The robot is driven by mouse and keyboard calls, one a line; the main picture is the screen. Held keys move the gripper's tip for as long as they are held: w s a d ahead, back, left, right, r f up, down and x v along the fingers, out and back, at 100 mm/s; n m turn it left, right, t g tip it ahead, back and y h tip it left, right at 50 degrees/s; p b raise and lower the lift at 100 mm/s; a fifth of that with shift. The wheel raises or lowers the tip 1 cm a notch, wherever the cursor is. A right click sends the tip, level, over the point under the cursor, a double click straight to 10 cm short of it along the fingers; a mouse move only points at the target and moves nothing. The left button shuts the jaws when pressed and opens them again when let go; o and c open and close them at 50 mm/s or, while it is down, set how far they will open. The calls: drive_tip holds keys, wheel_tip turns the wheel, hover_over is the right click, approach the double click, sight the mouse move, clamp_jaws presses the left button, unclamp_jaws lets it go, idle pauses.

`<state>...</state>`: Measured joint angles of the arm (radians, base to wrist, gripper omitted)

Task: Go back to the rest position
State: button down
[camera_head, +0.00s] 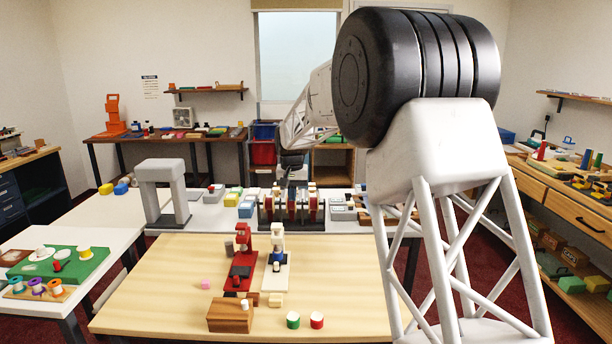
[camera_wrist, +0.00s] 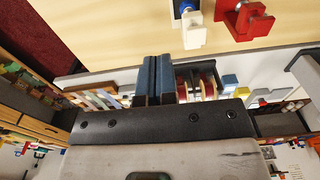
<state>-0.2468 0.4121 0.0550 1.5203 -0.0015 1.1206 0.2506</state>
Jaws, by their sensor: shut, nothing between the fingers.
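My gripper (camera_head: 291,163) is at the end of my raised arm, above the white counter behind the wooden table, partly hidden by its own wrist in the head view. In the wrist view my gripper (camera_wrist: 156,78) has its two blue-grey fingers together with nothing between them. A red stand (camera_head: 243,262) and a white-and-blue stand (camera_head: 277,258) are upright on the wooden table (camera_head: 345,270), in front of and below my gripper. The red stand (camera_wrist: 243,18) and the white-and-blue stand (camera_wrist: 189,27) also show at the top of the wrist view.
A rack with red discs (camera_head: 291,210) stands on the counter below my gripper. A grey arch (camera_head: 163,190) stands to its left. A wooden block (camera_head: 230,315), a green cylinder (camera_head: 293,320) and a red cylinder (camera_head: 317,320) are at the table's front. The table's left part is mostly clear.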

drive_tip(key=s+d+r, duration=0.3)
drive_tip(key=s+d, duration=0.2)
drive_tip(key=s, duration=0.5)
drive_tip(key=s+d+r+t, duration=0.1)
drive_tip(key=s+d+r, duration=0.3)
drive_tip(key=s, duration=0.5)
drive_tip(key=s+d+r, duration=0.3)
drive_tip(key=s+d, duration=0.3)
drive_tip(key=s, duration=0.4)
drive_tip(key=s+d+f, duration=0.2)
drive_tip(key=s+f, duration=0.1)
drive_tip(key=s, duration=0.7)
drive_tip(key=s+d+f, duration=0.3)
drive_tip(key=s, duration=0.8)
drive_tip(key=s+d+f+t, duration=0.1)
drive_tip(key=s+d+f, duration=0.2)
drive_tip(key=s, duration=0.7)
drive_tip(key=shift+s, duration=0.25)
